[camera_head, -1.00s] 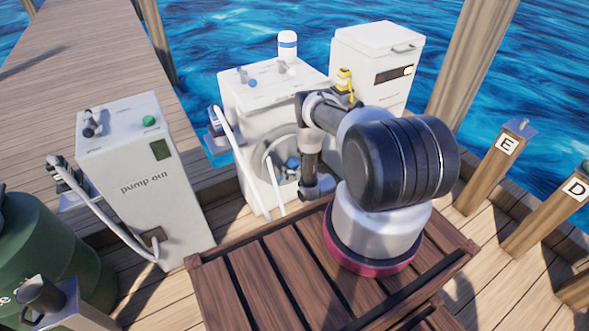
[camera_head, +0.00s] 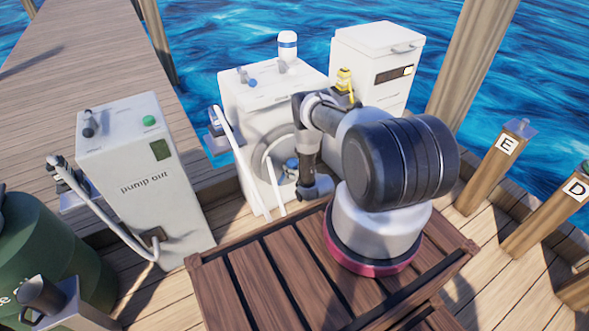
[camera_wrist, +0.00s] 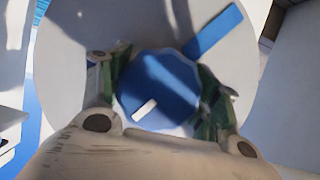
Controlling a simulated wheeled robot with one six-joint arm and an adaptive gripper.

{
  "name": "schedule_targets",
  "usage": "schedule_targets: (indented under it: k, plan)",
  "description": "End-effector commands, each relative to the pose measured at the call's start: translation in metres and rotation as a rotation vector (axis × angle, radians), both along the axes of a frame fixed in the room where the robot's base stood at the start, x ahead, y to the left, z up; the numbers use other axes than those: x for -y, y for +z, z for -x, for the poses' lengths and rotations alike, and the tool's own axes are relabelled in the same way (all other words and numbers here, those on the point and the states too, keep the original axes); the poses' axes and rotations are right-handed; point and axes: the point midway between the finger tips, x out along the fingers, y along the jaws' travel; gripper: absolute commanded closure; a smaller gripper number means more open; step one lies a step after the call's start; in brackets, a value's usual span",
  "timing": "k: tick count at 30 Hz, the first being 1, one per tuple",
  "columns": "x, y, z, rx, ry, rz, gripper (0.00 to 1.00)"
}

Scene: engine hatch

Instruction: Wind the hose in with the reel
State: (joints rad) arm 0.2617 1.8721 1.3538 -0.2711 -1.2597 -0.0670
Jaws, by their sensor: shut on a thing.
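The reel is a round pale disc (camera_head: 266,157) on the front of the white cabinet (camera_head: 254,97), partly hidden behind my arm. In the wrist view the reel's pale face (camera_wrist: 75,58) fills most of the picture, with a blue crank arm (camera_wrist: 214,32) and a round blue knob (camera_wrist: 160,92). My gripper (camera_wrist: 158,100) is shut on the blue knob, one finger on each side of it. The white hose (camera_head: 236,150) runs down the cabinet's left side, and a white length (camera_head: 275,188) hangs below the reel.
A white pump-out cabinet (camera_head: 150,190) with its own hose stands at the left. A green tank (camera_head: 40,245) is at the lower left. Another white box (camera_head: 378,60) stands behind right. Posts marked E (camera_head: 495,165) and D (camera_head: 555,205) line the right edge.

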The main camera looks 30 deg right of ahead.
Motion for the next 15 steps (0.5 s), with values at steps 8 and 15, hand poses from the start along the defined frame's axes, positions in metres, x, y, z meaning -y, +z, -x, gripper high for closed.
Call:
schedule_targets:
  k: [8, 15]
  plan:
    - [-0.0005, -0.0007, 0.0005, 0.006, 0.002, 0.2, 0.61]
    - [0.0002, -0.0003, 0.0003, 0.015, 0.002, 0.428, 0.61]
